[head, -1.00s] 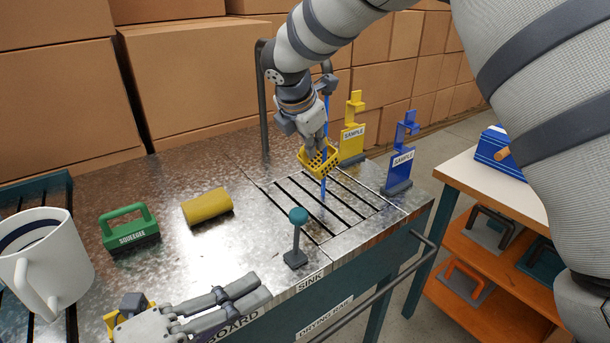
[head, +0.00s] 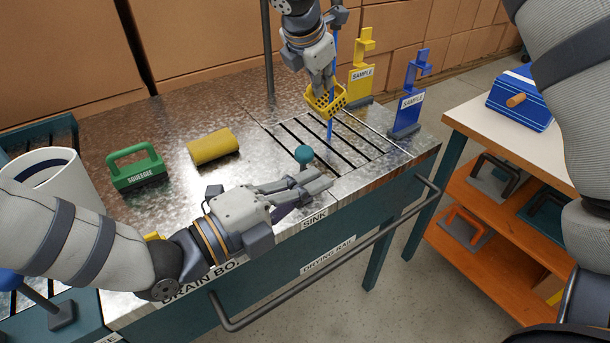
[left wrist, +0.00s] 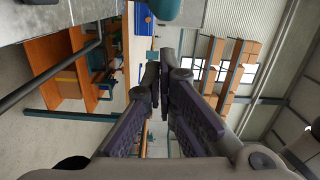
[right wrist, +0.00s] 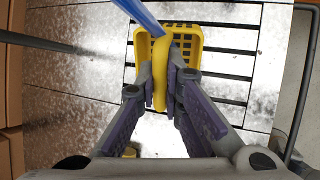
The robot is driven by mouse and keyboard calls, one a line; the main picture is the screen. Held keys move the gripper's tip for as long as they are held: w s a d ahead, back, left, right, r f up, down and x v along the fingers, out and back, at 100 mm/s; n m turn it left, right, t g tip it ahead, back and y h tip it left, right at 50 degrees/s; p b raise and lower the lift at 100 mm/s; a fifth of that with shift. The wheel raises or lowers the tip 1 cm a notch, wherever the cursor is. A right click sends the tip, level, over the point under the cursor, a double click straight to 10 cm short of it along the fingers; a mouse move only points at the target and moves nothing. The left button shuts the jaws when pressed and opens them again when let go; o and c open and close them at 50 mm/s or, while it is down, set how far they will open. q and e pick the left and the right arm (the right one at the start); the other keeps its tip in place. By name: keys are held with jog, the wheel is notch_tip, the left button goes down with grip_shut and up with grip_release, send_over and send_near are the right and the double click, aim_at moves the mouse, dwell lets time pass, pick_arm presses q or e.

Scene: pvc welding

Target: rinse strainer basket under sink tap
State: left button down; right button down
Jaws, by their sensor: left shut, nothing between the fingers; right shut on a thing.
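The yellow strainer basket (head: 327,101) hangs from my right gripper (head: 322,86), above the slotted sink grate (head: 350,150). My right gripper is shut on its handle (right wrist: 161,70). A blue stream (head: 332,55) runs down from the tap (head: 338,16) at the basket; blue also shows below it (head: 330,130). The stream (right wrist: 140,15) reaches the basket in the right wrist view. My left gripper (head: 328,180) is shut and empty at the sink's front edge, beside the teal-knobbed lever (head: 304,154). My left fingers hide the lever's base.
Yellow (head: 360,75) and blue (head: 408,100) sample stands are behind the grate. A drying rail (head: 340,270) runs along the front.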

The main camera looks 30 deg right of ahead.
pick_arm(q)
jog(key=shift+w+f, duration=0.1)
jog(key=shift+w, duration=0.8)
jog(key=shift+w+r, duration=0.35)
jog(key=shift+w, duration=0.4)
